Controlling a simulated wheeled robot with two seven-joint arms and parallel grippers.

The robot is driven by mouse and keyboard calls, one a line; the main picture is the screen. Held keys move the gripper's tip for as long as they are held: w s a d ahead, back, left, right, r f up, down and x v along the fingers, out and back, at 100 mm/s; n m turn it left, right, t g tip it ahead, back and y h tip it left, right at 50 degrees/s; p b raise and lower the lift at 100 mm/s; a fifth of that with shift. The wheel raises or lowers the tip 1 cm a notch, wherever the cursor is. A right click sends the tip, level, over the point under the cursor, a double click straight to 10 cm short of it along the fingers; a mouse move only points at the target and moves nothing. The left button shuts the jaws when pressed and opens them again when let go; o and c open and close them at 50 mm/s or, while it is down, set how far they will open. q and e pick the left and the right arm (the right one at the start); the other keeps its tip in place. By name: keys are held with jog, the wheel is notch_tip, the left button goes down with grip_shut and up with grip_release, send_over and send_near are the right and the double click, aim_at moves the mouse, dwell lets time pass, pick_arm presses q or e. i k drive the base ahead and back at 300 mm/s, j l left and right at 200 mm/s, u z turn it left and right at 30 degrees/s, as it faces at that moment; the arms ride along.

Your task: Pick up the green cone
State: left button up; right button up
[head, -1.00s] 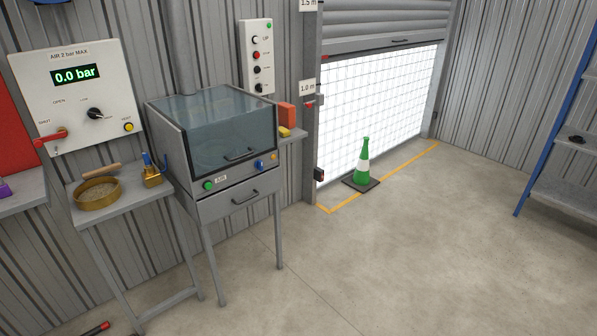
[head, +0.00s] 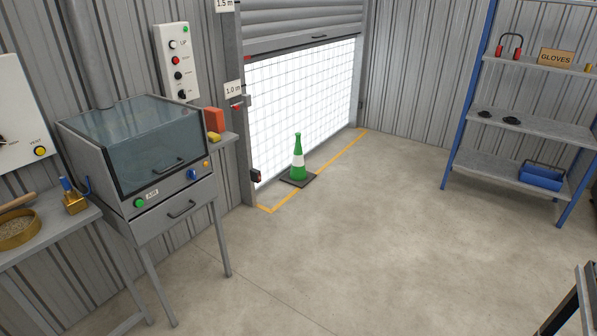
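The green cone (head: 298,146) has a white band around its middle and a dark square base. It stands upright on the concrete floor in front of the roller door, beside the yellow floor line. It is some distance away across the floor. Neither of my grippers shows in the head view.
A grey blast cabinet (head: 145,150) on legs and a side table with a brass sieve (head: 18,230) stand at the left. A blue-framed shelf (head: 520,124) stands at the right. A dark frame (head: 580,300) shows at bottom right. The floor (head: 350,240) between is clear.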

aim_at(297, 177)
jog(key=i+z, duration=0.15)
jog(key=i, duration=4.45)
